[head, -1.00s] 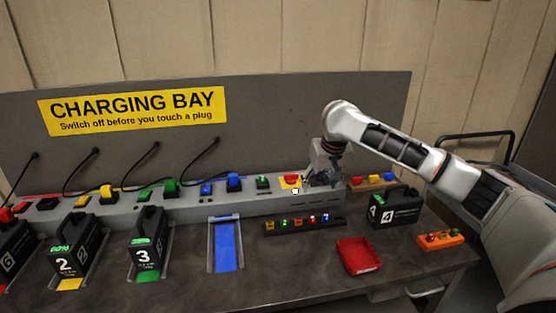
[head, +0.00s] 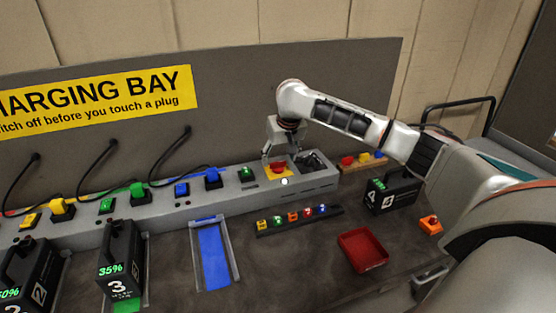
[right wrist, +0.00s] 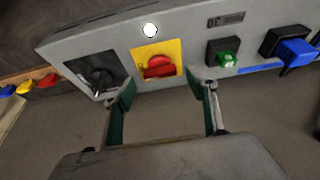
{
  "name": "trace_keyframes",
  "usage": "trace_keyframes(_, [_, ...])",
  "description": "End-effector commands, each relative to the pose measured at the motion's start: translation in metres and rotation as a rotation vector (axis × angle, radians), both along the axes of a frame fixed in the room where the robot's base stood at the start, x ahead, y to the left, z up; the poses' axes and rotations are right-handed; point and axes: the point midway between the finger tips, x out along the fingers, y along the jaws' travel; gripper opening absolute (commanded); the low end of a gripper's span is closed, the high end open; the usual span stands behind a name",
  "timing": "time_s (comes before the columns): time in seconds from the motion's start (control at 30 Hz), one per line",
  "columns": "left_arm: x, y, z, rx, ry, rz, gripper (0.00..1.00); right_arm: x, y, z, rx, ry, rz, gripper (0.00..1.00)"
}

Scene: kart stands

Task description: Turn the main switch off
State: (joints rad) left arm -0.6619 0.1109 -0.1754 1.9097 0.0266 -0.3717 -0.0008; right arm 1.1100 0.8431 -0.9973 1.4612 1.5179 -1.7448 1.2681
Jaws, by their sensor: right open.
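The main switch appears to be the red knob (head: 277,170) on a yellow plate, on the grey charging strip. It also shows in the right wrist view (right wrist: 158,68), where the knob has a raised red grip; its exact setting is hard to read. A white lamp (head: 284,182) beside the plate is lit and also shows in the right wrist view (right wrist: 150,30). My right gripper (head: 281,158) is open and empty, just above and behind the knob. In the right wrist view its fingers (right wrist: 166,98) stand apart, with the knob ahead between them. My left gripper is not in view.
A dark recess (right wrist: 95,74) with a black part adjoins the yellow plate. A green switch (head: 246,173) sits on its other side. Black pack 4 (head: 392,191), a red tray (head: 362,250) and a row of small coloured blocks (head: 293,217) stand in front.

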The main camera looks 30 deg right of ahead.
Motion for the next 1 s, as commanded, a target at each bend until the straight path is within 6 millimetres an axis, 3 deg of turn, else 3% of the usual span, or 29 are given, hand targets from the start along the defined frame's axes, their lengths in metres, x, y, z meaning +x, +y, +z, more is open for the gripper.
trace_keyframes(0.2, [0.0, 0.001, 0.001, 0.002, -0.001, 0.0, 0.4, 0.008, -0.002, -0.018, 0.0, 0.0, -0.001, 0.57])
trace_keyframes(0.5, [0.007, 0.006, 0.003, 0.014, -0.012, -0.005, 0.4, 0.009, -0.002, -0.02, 0.0, -0.001, 0.0, 0.57])
trace_keyframes(0.67, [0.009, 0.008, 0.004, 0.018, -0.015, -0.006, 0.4, 0.009, -0.002, -0.02, 0.0, -0.001, 0.0, 0.19])
trace_keyframes(1.0, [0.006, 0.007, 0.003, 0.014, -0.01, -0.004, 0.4, 0.008, -0.002, -0.02, 0.0, -0.001, 0.024, 0.19])
